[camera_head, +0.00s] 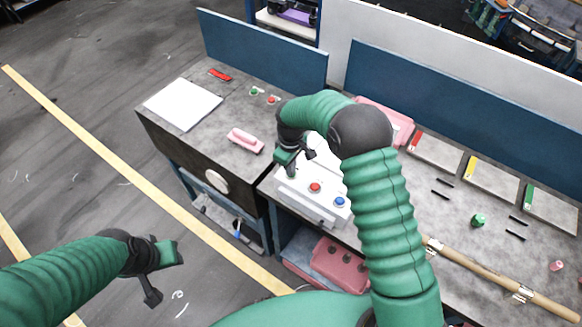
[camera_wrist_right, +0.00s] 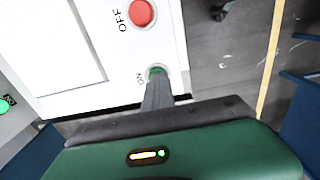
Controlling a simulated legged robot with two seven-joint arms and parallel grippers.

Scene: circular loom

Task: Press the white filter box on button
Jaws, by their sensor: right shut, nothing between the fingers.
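The white filter box (camera_head: 300,196) stands on the workbench in the middle of the head view, with a red button (camera_head: 315,187) and a blue button (camera_head: 340,201) on its front panel. In the right wrist view, a red button (camera_wrist_right: 142,12) is marked OFF and a green button (camera_wrist_right: 157,71) is marked ON. My right gripper (camera_wrist_right: 158,80) is shut and empty, its fingertips at the green button and partly covering it. I cannot tell whether they touch it. My left gripper (camera_head: 152,292) hangs over the floor at lower left, away from the box; its finger opening is unclear.
A pink-and-white object (camera_head: 245,141) and a white sheet (camera_head: 183,104) lie on the left bench. A pink bin (camera_head: 340,264) is under the bench. A long brown tube (camera_head: 480,269) lies at the right. Blue partitions (camera_head: 450,108) stand behind. My right arm hides part of the box.

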